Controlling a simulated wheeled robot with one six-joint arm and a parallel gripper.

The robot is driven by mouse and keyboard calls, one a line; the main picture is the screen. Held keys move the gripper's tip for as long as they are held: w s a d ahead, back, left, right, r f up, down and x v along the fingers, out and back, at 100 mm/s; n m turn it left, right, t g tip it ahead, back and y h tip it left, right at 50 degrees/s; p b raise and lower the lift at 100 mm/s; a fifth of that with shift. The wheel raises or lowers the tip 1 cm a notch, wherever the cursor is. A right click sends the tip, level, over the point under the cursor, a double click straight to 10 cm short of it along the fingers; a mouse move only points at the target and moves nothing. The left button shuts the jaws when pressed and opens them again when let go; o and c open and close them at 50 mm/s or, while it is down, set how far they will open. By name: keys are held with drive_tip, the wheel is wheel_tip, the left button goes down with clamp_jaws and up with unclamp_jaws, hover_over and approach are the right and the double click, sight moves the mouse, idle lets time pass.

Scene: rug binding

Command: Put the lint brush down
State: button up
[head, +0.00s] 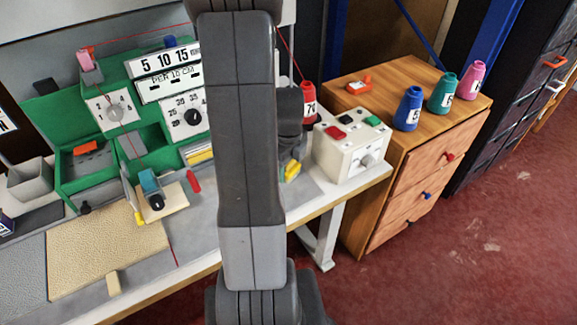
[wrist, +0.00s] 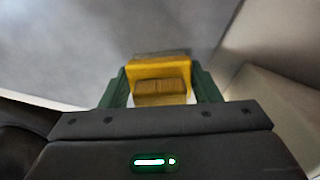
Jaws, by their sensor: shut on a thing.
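The lint brush (wrist: 160,68) is yellow with a brown pad, in the wrist view. My gripper (wrist: 160,88) has green fingers, one on each side of it, and is shut on the brush. In the head view a yellow piece (head: 293,169), likely the brush, shows just right of my arm, beside the white control box. My arm hides most of the gripper there. I cannot tell whether the brush touches the grey surface (wrist: 80,45) beyond it.
The white control box (head: 350,145) stands close on the right, with a red numbered cone (head: 308,100) behind it. A small board with a blue-topped device (head: 150,185) and a red piece (head: 194,181) lie left of my arm. A tan mat (head: 105,245) covers the front left.

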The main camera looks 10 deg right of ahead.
drive_tip(key=shift+f, duration=0.15)
drive_tip(key=o, duration=0.9)
wheel_tip(320, 180, up, 12)
drive_tip(key=shift+r+p, duration=0.2)
drive_tip(key=shift+p, duration=0.4)
wheel_tip(320, 180, down, 13)
drive_tip(key=shift+r+b, duration=0.15)
drive_tip(key=shift+b, duration=0.6)
drive_tip(key=shift+r+p, duration=0.3)
drive_tip(key=shift+r, duration=1.55)
